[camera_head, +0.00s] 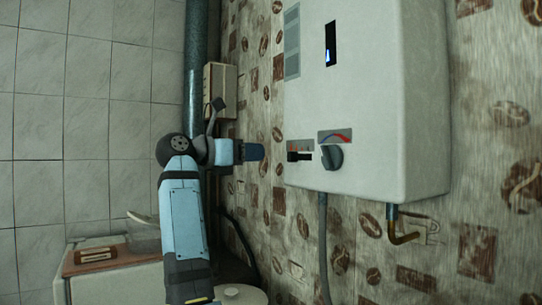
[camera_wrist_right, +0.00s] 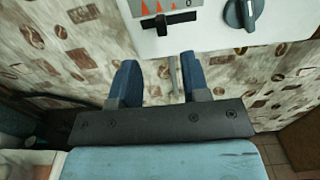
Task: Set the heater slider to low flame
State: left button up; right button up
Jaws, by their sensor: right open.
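The white heater (camera_head: 365,90) hangs on the patterned wall. On its lower front is the black slider (camera_head: 299,156), which also shows in the wrist view (camera_wrist_right: 168,20). Orange flame marks of differing size stand beside it, and its handle sits left of the middle of its dark slot. My right gripper (camera_head: 252,152) is just left of the slider in the head view. In the wrist view my right gripper (camera_wrist_right: 158,80) is open and empty, its two blue fingers below the slider and apart from it. My left gripper is not in view.
A round grey knob (camera_head: 331,157) sits right beside the slider, under a blue-red scale (camera_head: 335,136). A grey hose (camera_head: 323,240) and a brass pipe (camera_head: 400,235) come out below the heater. A dark vertical pipe (camera_head: 195,70) and a small box (camera_head: 221,90) are to the left.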

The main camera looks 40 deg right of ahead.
jog(key=shift+w+a, duration=0.15)
jog(key=shift+a, duration=1.35)
jog(key=shift+r, duration=0.1)
